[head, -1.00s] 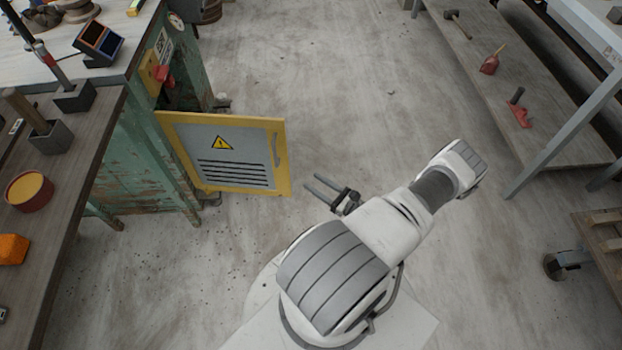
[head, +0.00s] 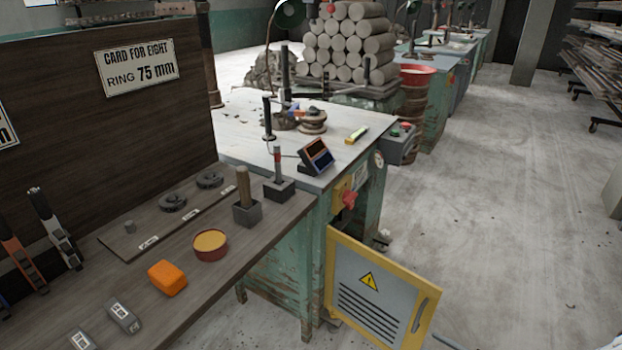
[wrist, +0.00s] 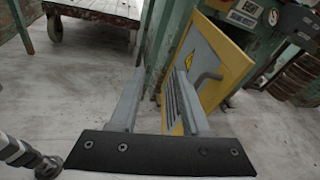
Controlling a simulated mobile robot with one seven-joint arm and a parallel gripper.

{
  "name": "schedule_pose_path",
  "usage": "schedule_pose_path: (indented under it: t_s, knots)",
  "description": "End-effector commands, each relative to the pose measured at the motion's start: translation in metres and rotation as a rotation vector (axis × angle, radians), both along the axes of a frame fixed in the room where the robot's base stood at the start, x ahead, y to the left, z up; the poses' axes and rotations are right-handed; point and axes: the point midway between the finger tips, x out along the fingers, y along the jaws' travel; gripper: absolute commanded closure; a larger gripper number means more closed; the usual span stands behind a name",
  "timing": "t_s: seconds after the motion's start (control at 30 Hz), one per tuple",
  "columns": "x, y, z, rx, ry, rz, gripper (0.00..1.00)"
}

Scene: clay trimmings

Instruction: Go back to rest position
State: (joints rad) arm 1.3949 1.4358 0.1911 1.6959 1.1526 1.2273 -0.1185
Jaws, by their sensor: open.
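My gripper (wrist: 158,88) is open, with its two grey fingers spread and nothing held between them in the wrist view. Beyond the right finger is the open yellow-framed cabinet door (wrist: 226,48) with its grey handle. The head view also shows this door (head: 372,301) swung out low from the green cabinet. Most of my arm and gripper is outside the head view; only a small grey piece shows at the bottom edge, right of the door.
A wooden bench (head: 168,333) at left holds an orange block (head: 167,278), a round tub (head: 210,246) and several tools. Behind it stands the white-topped workbench (head: 237,127). The floor (head: 500,215) on the right is open. The wrist view shows a wheeled cart (wrist: 98,10).

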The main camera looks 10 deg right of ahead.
Motion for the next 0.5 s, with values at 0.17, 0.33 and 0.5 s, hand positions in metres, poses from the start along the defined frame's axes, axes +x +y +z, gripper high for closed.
schedule_pose_path:
  t_s: [0.17,0.33,0.5]
  knots:
    - [0.014,0.023,0.049,-0.163,0.045,0.261,0.53]
    - [0.021,0.046,0.091,-0.32,0.081,0.484,0.53]
    - [0.025,0.07,0.134,-0.489,0.107,0.689,0.53]
